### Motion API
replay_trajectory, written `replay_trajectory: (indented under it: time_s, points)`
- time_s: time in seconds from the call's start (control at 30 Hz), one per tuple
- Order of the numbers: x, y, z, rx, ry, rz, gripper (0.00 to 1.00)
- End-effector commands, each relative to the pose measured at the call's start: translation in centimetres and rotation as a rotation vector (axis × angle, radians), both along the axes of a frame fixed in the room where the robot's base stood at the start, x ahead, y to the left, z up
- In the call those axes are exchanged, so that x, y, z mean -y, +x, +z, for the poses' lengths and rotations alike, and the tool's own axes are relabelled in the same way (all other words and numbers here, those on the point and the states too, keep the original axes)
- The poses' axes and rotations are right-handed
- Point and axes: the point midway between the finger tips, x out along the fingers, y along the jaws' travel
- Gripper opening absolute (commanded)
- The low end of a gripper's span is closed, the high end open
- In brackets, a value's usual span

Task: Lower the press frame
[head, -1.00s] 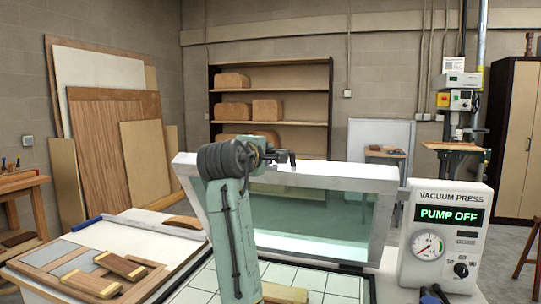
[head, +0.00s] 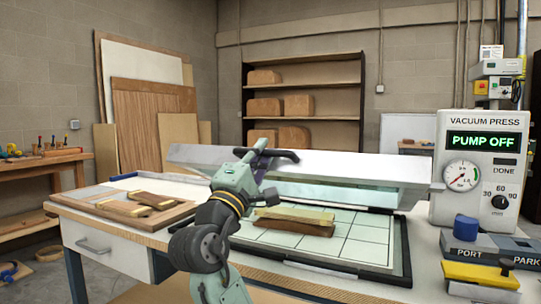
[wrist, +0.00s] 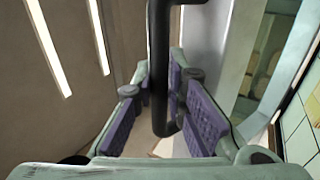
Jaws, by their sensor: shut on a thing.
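The press frame (head: 350,168) is a pale metal frame with a greenish clear sheet. It is tilted at a low angle above the gridded press bed (head: 350,247), its front bar still raised off the bed. My gripper (head: 262,160) is at the front bar, shut on the black handle (head: 284,155). In the wrist view the handle (wrist: 160,70) runs between the purple finger pads. A curved wood piece on a form (head: 295,220) lies on the bed under the frame.
The vacuum press unit (head: 482,165) reads PUMP OFF at the right. Wood strips (head: 125,207) lie on the table at left. Shelves stand behind.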

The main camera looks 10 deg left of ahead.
Motion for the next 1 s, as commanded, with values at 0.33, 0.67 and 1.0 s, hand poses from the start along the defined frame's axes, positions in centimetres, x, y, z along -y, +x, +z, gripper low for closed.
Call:
replay_trajectory:
  time_s: [0.33, 0.67, 1.0]
  points:
    - [-1.2, -3.5, -10.5, 0.202, -0.068, 0.0, 0.0]
    - [-1.7, -4.9, -16.8, 0.321, -0.105, 0.002, 0.0]
    - [-1.8, -5.2, -19.7, 0.32, -0.105, 0.001, 0.0]
